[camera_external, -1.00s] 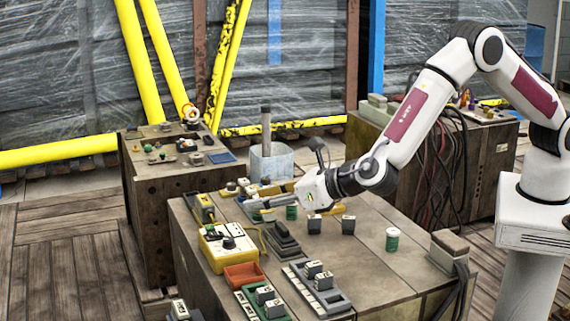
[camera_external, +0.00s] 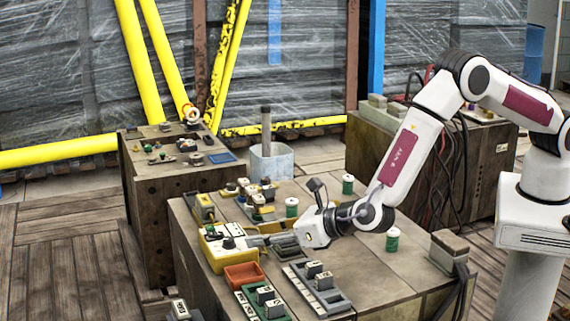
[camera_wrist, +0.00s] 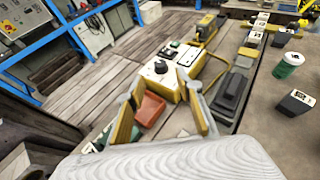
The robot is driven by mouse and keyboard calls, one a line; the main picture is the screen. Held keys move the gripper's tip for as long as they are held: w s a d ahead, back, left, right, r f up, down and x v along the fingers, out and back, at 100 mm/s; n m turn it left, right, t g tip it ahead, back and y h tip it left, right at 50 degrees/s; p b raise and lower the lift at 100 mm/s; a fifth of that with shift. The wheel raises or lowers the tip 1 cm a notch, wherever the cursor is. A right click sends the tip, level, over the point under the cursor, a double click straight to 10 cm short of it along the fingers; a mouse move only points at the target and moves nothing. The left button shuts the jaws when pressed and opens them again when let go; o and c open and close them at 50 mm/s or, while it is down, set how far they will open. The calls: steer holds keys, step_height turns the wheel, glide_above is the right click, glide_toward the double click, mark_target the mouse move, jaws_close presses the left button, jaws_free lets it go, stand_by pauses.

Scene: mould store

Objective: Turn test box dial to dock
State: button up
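The yellow test box (camera_external: 222,263) with a pale top sits on the left part of the wooden bench. Its black dial (camera_external: 228,243) stands on the top; in the wrist view the dial (camera_wrist: 160,66) is a dark round knob on a pale panel. The dial's markings, including dock, are too small to read. My gripper (camera_external: 254,241) is just right of the box, pointing left toward the dial. In the wrist view my gripper (camera_wrist: 160,108) has its two fingers wide apart with nothing held between them. The dial lies beyond the fingertips, apart from them.
An orange tray (camera_external: 243,275) lies in front of the box. Dark stacked blocks (camera_wrist: 233,88) are right of the fingers. A yellow-and-grey device (camera_external: 203,208) stands behind the box. Green jars (camera_external: 392,240) and small dark blocks stand on the bench. Bare wood lies at front right.

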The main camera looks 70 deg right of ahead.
mark_target(232, 237)
steer(key=shift+x, duration=3.85)
jaws_close()
